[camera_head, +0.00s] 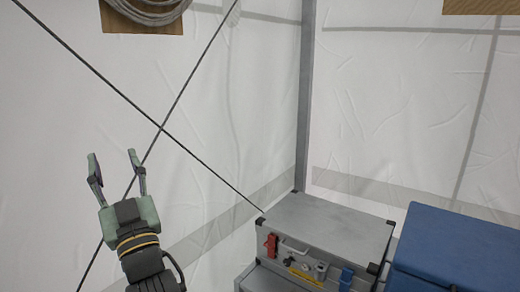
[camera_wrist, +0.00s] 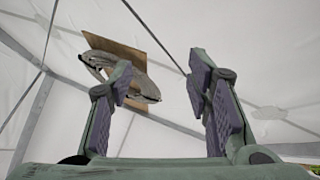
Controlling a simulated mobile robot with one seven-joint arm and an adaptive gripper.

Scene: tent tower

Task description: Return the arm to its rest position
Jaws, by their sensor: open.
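My gripper (camera_head: 115,168) is raised at the lower left of the head view, with its fingers pointing up. It is open, with a clear gap between the two fingers and nothing between them. In the wrist view my gripper (camera_wrist: 165,85) also shows open, with purple pads on green fingers. The tent wall and a coil of rope or cable lie behind it, apart from the fingers.
A grey metal case (camera_head: 328,226) with red and blue latches stands at the lower right, beside a blue box (camera_head: 455,250). A cable coil (camera_head: 150,12) hangs on a wooden board (camera_head: 118,22). Dark crossing lines (camera_head: 160,128) run near my gripper; their distance is unclear.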

